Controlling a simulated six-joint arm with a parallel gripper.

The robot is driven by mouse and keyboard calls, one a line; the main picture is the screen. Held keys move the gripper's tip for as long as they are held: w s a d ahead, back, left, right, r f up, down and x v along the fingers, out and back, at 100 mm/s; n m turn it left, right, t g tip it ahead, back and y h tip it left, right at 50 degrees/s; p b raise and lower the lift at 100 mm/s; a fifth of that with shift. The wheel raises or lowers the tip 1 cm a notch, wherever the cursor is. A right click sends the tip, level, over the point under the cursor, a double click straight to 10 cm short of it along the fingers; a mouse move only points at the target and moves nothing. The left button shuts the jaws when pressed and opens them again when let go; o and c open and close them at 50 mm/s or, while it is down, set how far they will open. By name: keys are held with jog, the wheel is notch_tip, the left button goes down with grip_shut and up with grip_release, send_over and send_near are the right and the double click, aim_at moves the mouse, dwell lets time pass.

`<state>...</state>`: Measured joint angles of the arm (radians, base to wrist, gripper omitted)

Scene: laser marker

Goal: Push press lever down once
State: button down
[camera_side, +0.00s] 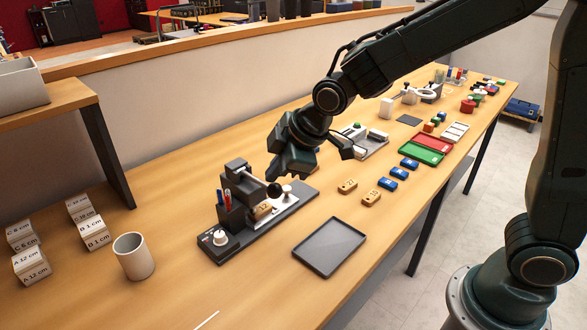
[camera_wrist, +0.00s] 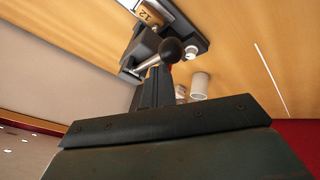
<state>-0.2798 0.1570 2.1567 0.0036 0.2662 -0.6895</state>
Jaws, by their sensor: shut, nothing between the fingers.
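The press (camera_side: 238,185) is a dark upright machine on a long dark base on the wooden bench. Its lever ends in a black ball knob (camera_side: 274,189), which also shows with its silver rod in the wrist view (camera_wrist: 171,49). A wooden block marked 12 (camera_side: 262,210) sits under the press head. My gripper (camera_side: 272,176) is shut and empty, pointing down just above or beside the knob. In the wrist view my gripper (camera_wrist: 155,72) is close to the lever rod and knob; I cannot tell whether they touch.
The base also carries a white knob (camera_side: 219,238) and red and blue pens. An empty dark tray (camera_side: 330,246) lies in front. Wooden blocks (camera_side: 347,187) and blue blocks (camera_side: 387,184) lie to the right. A white cup (camera_side: 133,256) stands at the left.

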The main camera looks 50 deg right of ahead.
jog(key=shift+r, duration=0.1)
dwell(0.3)
jog(key=shift+w+r, duration=0.2)
jog(key=shift+r, duration=0.55)
jog(key=shift+w+r, duration=0.2)
jog(key=shift+r, duration=0.55)
jog(key=shift+r, duration=0.1)
jog(key=r, duration=0.2)
jog(key=w+r, duration=0.1)
jog(key=r, duration=0.1)
jog(key=shift+w+r, duration=0.1)
jog(key=shift+r, duration=0.25)
dwell(0.4)
